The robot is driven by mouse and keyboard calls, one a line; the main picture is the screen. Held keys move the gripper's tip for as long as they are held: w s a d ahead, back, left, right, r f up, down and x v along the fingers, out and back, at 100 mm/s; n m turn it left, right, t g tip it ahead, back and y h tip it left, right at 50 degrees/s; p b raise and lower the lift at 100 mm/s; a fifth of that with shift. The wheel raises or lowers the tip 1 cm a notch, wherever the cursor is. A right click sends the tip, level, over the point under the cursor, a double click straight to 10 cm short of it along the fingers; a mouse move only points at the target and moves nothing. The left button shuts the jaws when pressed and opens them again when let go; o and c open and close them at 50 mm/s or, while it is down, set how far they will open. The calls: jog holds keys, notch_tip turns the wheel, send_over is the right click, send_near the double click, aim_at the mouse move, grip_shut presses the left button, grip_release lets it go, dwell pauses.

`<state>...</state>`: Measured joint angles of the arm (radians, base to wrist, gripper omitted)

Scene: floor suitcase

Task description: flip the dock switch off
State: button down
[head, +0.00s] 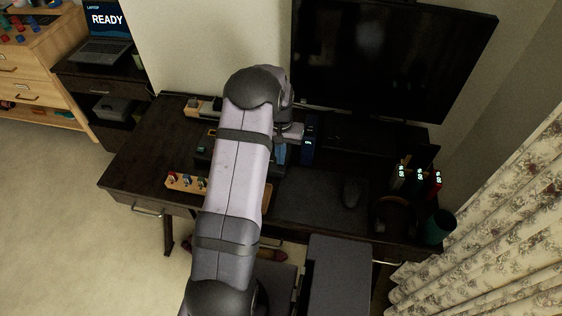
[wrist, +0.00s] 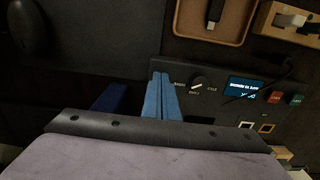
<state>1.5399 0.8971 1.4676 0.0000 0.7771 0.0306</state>
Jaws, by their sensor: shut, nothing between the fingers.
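My gripper (head: 280,153) is over the desk, its blue fingers together with nothing between them. In the wrist view the fingers (wrist: 163,97) show beside a dark control panel (wrist: 222,108). The panel has a knob (wrist: 197,84) with small labels, a lit display (wrist: 247,87), a red button (wrist: 274,97) and a green button (wrist: 295,99). A dark blue upright box (head: 310,143) with a small lit readout stands just right of the gripper in the head view. A dark blue part (wrist: 110,97) also shows in the wrist view. I cannot make out which part is the dock switch.
A large dark monitor (head: 390,60) stands at the back. A wooden tray (wrist: 212,20) holds a connector. A peg strip (head: 186,182), a mouse (head: 351,192), several devices with lit digits (head: 420,175) and a teal cup (head: 439,227) are on the desk.

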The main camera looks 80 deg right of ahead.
jog(key=shift+f+b, duration=0.35)
jog(key=shift+f, duration=0.25)
dwell(0.3)
jog(key=shift+r, duration=0.1)
jog(key=shift+r+p, duration=2.6)
jog(key=shift+r, duration=0.8)
